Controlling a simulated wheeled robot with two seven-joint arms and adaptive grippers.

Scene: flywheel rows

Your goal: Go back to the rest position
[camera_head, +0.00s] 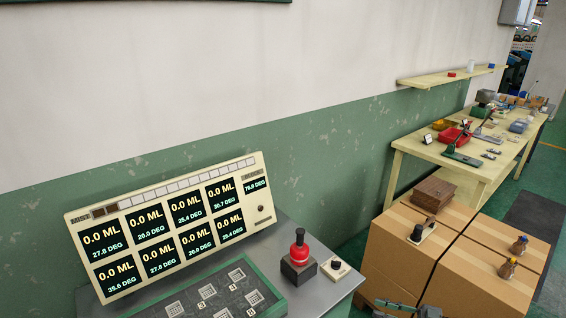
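Only the top of my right gripper (402,309) shows, at the bottom edge of the head view, in front of the cardboard boxes (388,262). Most of it is cut off by the frame, so I cannot tell whether it is open or shut. Nothing is seen held in it. My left gripper is not in view.
A tilted display panel (178,220) stands on a grey bench (318,292) with a green-framed tray (262,308), a red-knobbed device (299,250) and a small dial box (336,267). Small items and a brown block (433,193) sit on the boxes. A cluttered workbench (420,152) stands behind.

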